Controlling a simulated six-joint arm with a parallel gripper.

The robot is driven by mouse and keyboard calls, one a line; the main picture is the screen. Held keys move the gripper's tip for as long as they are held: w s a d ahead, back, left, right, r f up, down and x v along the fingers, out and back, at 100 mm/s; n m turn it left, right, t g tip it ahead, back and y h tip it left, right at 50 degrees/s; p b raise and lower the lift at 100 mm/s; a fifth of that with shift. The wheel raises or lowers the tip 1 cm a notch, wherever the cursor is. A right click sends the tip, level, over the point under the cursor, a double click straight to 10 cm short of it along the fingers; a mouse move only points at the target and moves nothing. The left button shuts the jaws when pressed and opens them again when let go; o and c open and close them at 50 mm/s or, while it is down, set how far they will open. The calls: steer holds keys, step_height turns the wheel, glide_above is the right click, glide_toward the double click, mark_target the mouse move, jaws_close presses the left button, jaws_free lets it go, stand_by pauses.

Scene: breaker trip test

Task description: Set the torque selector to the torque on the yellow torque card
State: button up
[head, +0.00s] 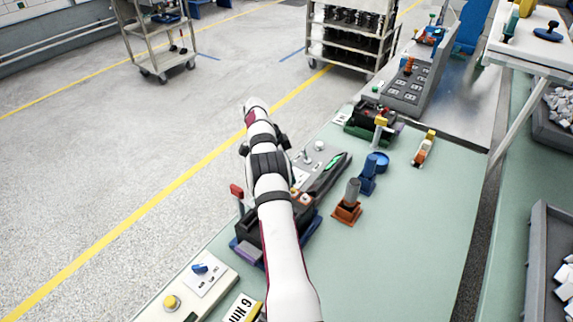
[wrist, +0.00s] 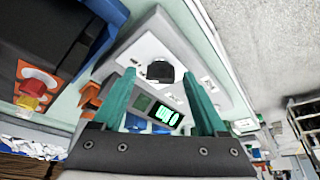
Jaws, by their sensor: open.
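In the head view, a blue selector knob (head: 200,268) sits on a white plate with small marks too small to read. To its right lies a card (head: 238,308) with large black print that seems to start with 6 and an N, and a yellow edge; my arm partly covers it. In the wrist view, my gripper (wrist: 162,103) is open, its two teal fingers apart with nothing between them. Beyond the fingers, a dark knob (wrist: 160,72) stands on a white plate; I cannot tell if it is the same knob. My gripper is not clear in the head view.
The control box also has a yellow button (head: 171,302). A black unit on a blue base (head: 247,250) stands beside my arm. An orange-based part (head: 347,212) and a blue part (head: 369,180) stand right. The green bench mat (head: 420,235) is clear at front right.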

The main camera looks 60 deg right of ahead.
steer(key=v, duration=1.1)
steer(key=shift+r, duration=0.3)
steer(key=shift+w+a, duration=0.1)
steer(key=shift+a, duration=0.05)
steer(key=a+r+n+t+y, duration=0.1)
steer(key=a+r+n, duration=0.45)
steer(key=a, duration=0.65)
steer(key=a+r+n+t+y, duration=0.1)
steer(key=a+r+n, duration=0.5)
steer(key=a, duration=0.7)
steer(key=s+a+r+n+y, duration=0.1)
steer(key=s+a+n, duration=0.4)
steer(key=s+a, duration=0.7)
steer(key=s+a+f+n+t+y, duration=0.1)
steer(key=s+a+f+n, duration=0.4)
steer(key=s+a, duration=0.4)
steer(key=s+f, duration=0.1)
steer(key=s, duration=0.2)
steer(key=shift+s+a+y, duration=0.25)
steer(key=shift+s+y, duration=0.1)
steer(key=shift+y, duration=0.05)
